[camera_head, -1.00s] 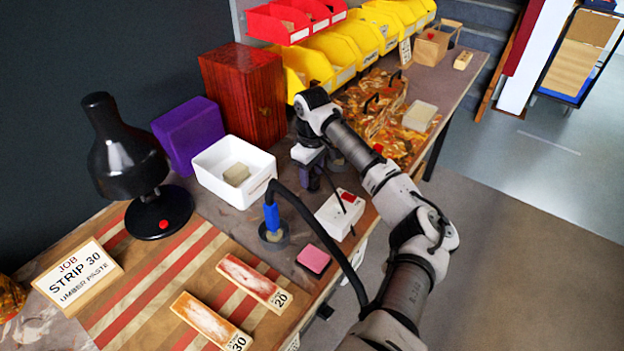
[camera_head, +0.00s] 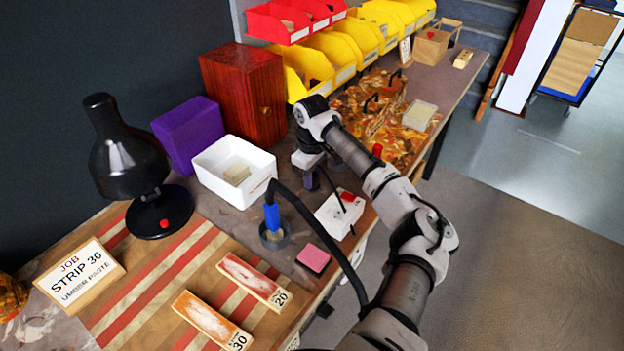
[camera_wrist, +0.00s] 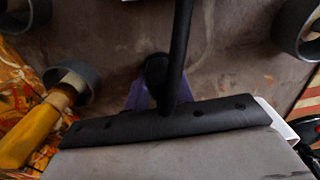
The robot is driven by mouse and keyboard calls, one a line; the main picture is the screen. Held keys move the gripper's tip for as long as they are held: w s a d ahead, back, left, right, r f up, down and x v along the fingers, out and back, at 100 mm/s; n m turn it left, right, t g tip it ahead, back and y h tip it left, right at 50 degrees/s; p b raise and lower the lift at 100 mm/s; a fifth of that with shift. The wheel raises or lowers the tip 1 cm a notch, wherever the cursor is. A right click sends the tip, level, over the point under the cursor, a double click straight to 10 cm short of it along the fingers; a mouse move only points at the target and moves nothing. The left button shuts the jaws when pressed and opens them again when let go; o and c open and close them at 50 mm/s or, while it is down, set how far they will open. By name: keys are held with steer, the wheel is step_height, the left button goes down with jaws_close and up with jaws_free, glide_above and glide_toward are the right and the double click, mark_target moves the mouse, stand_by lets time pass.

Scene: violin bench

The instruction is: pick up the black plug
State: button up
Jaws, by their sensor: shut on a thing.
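My gripper (camera_head: 312,178) is over the bench between the white bin and the white box. In the wrist view its purple fingers (camera_wrist: 142,98) are shut around a dark rounded end, which appears to be the black plug (camera_wrist: 156,68). Most of the plug is hidden by the black bar and rod in front of it. In the head view the plug is too small and covered to make out. A thin dark line (camera_head: 333,190) runs from near the gripper to the white box (camera_head: 340,214).
A white bin (camera_head: 203,180) stands left of my gripper. A pink block (camera_head: 313,258) lies near the bench edge. Grey rings show in the wrist view (camera_wrist: 77,80).

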steer(key=shift+r, duration=0.15)
step_height(320, 180, up, 20)
steer(key=b, duration=0.2)
